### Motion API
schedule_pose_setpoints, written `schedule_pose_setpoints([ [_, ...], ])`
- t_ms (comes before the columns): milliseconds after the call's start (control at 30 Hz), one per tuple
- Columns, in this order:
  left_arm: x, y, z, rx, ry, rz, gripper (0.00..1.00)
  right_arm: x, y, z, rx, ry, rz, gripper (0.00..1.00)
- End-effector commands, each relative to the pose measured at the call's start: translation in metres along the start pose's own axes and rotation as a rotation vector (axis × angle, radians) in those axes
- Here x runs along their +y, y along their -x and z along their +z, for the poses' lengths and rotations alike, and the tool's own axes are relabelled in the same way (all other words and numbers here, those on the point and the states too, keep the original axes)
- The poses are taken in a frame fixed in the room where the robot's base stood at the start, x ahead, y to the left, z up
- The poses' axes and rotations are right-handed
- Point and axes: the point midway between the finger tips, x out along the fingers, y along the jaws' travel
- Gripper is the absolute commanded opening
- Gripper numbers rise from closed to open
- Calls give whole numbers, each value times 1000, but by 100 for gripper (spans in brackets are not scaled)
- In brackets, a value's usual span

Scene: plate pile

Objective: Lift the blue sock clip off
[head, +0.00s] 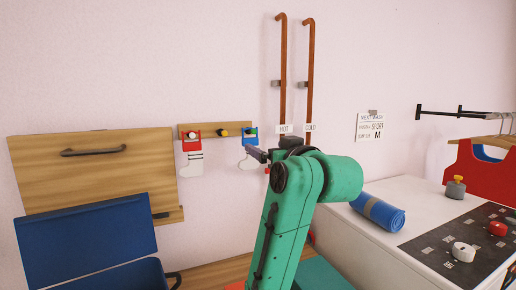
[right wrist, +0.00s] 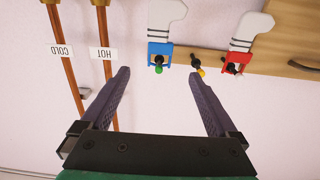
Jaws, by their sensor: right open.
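The blue sock clip (head: 250,136) hangs on the right-hand peg of a short wooden rail, with a white sock (head: 247,163) below it. In the right wrist view, which is upside down, the blue clip (right wrist: 160,53) hangs around a green-tipped peg (right wrist: 159,69). My right gripper (head: 256,154) is open and empty. Its fingertips are close to the clip in the head view, and its two fingers (right wrist: 161,73) lie on either side of the clip in the wrist view. I cannot tell the remaining depth gap. My left gripper is not in view.
A red clip (head: 191,141) with a white sock hangs on the left peg; the middle yellow peg (head: 222,132) is bare. Copper pipes (head: 283,70) with HOT and COLD labels run just right of the rail. A blue roll (head: 378,212) lies on the white counter.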

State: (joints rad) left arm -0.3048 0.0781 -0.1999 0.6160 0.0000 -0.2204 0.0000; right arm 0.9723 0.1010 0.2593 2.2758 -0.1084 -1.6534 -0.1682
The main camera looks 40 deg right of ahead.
Motion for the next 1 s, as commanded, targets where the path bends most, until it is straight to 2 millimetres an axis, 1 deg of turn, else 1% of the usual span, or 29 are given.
schedule_pose_setpoints([
  [33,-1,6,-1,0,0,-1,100,0,-11,-1,-6,0,-1,95],
  [300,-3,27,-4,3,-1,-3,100,0,-78,-3,-7,-1,-1,95],
  [400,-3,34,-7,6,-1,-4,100,0,-100,-3,-6,0,-1,95],
  [500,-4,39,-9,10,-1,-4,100,0,-116,-2,-4,0,-1,95],
  [633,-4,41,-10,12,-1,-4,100,0,-126,-1,-2,-1,0,95],
  [867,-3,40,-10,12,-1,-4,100,0,-127,0,-1,0,0,95],
  [900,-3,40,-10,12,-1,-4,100,0,-127,0,-1,0,0,80],
  [967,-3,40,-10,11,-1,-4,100,0,-127,0,-1,0,0,57],
  [1000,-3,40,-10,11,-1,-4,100,0,-127,0,-1,0,0,41],
])
